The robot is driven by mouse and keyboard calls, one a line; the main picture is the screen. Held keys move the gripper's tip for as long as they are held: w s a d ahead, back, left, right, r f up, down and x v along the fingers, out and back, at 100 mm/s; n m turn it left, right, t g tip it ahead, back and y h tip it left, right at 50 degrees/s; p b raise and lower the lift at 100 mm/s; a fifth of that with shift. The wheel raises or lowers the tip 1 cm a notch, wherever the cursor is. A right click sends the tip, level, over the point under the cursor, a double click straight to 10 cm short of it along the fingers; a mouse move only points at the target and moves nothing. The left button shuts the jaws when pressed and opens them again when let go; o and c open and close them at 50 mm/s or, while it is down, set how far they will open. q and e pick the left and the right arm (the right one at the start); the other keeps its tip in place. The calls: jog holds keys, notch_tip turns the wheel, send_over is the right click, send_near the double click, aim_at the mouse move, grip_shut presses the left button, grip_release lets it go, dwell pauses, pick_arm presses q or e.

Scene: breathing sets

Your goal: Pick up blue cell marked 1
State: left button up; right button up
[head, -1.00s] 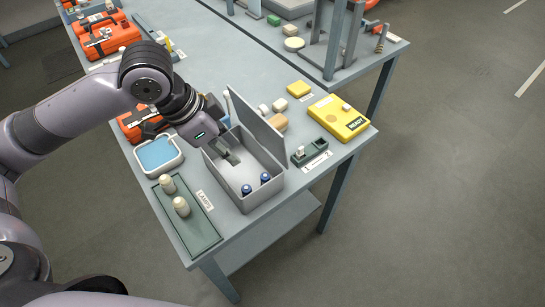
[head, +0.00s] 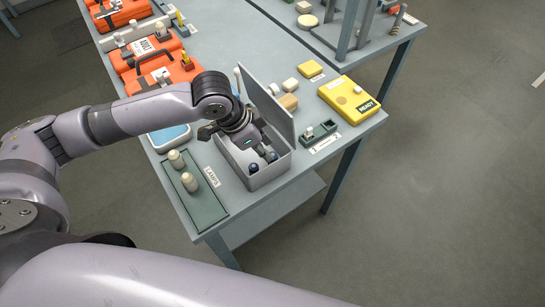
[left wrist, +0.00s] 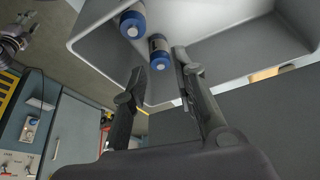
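Two blue-capped cells stand in the open grey box. In the head view one cell (head: 254,168) is on the left and the other cell (head: 271,157) is on the right, close to my gripper. The left wrist view shows one cell (left wrist: 132,22) and, nearer the fingers, another cell (left wrist: 159,52) with a dark label. I cannot read a number on either. My left gripper (left wrist: 163,78) is open, its fingers pointing into the box, with the nearer cell just beyond the fingertips. In the head view the gripper (head: 263,152) hides part of the box. My right gripper is out of view.
The grey box (head: 268,182) has a raised lid (head: 265,102) behind my gripper. A green tray (head: 205,212) with two pale lamps is at its left. A small green holder (head: 320,134) and a yellow READY case (head: 349,97) are at its right.

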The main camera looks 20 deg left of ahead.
pick_arm(q)
jog(key=x, duration=0.4)
jog(key=shift+d+f+p, duration=0.15)
jog(key=shift+p, duration=0.15)
jog(key=shift+c, duration=0.3)
grip_shut()
